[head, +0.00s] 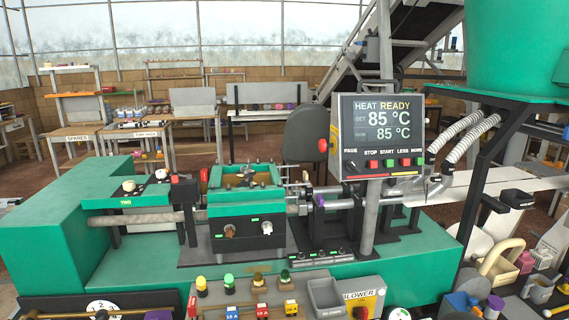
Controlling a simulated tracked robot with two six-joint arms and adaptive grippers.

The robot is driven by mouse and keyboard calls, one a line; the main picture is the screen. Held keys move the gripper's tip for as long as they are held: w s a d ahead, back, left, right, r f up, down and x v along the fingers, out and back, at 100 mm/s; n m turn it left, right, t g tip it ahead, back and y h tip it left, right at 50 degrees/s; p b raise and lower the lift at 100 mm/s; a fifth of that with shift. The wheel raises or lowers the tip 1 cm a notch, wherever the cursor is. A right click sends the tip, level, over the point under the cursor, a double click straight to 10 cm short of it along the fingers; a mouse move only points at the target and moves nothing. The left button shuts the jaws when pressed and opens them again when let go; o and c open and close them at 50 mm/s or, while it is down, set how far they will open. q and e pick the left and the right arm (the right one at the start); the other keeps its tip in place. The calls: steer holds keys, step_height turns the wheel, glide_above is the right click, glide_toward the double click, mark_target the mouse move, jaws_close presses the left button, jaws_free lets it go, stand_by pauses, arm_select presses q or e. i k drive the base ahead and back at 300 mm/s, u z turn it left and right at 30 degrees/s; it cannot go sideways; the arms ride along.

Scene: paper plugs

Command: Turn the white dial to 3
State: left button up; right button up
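A white round dial face (103,306) with small dark marks shows at the bottom left, on a dark panel at the front of the green machine. The lower part of the dial is cut off by the picture's edge, and a brass-coloured rod (60,316) runs across in front of it. The marks are too small to read, so I cannot tell its setting. Neither my left nor my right gripper shows in the head view.
The green machine (50,235) fills the middle. A screen (383,110) reads HEAT READY, 85 °C. Coloured knobs and blocks (262,310), a grey bin (326,296) and a BLOWER box (364,297) stand along the front. Mugs and other items (538,289) crowd the lower right.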

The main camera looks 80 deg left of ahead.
mark_target(161, 173)
steer(key=z, duration=1.55)
steer(key=i, duration=0.1)
steer(key=u, duration=2.5)
steer(key=i, duration=0.2)
steer(key=u, duration=1.8)
steer(key=i, duration=0.2)
steer(key=u, duration=1.45)
steer(key=k, duration=0.35)
steer(key=u, duration=0.6)
steer(key=i, duration=1.4)
steer(key=z, duration=0.5)
